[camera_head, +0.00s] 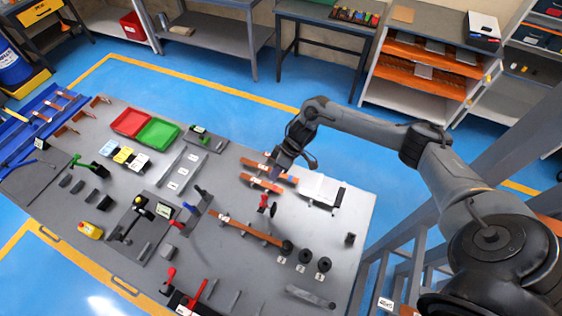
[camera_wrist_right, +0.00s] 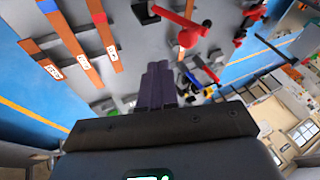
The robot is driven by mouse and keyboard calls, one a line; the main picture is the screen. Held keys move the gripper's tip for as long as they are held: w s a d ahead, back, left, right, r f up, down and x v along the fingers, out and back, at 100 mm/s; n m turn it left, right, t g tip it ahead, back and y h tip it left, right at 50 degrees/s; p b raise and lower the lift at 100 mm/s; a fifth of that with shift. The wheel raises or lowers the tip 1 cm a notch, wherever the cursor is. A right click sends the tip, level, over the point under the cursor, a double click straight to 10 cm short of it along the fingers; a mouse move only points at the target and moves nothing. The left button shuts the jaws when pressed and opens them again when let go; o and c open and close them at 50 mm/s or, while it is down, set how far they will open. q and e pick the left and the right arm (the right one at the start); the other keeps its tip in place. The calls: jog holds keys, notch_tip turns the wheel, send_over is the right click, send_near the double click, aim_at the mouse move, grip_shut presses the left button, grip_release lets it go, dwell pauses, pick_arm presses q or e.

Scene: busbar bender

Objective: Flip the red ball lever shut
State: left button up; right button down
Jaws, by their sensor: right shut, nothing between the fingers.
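A small upright device with a red head (camera_head: 264,200) stands on the grey table, right of the middle. At the table's front edge is a toggle fixture with a red-topped lever (camera_head: 170,274) standing up and a longer slanted red handle (camera_head: 197,293). I cannot tell for sure which is the red ball lever. My right gripper (camera_head: 279,170) hangs over the copper bars, behind the red-headed device and apart from it. In the right wrist view its fingers (camera_wrist_right: 157,84) are together and empty. That view also shows a red lever part (camera_wrist_right: 188,38) beyond them. My left gripper is out of view.
Copper bars (camera_head: 262,184) and a white block (camera_head: 318,189) lie near my right gripper. A long copper bar (camera_head: 245,231) and black round weights (camera_head: 306,256) are in front. Red (camera_head: 131,122) and green (camera_head: 158,131) bins stand at the back left.

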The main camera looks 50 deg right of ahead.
jog(key=shift+s+a+f+p, duration=0.3)
jog(key=shift+a+f+p, duration=0.15)
jog(key=shift+a+f, duration=0.45)
jog(key=shift+s+a+f+p, duration=0.25)
jog(key=shift+a+f+p, duration=0.3)
jog(key=shift+a, duration=0.6)
jog(key=shift+w, duration=0.1)
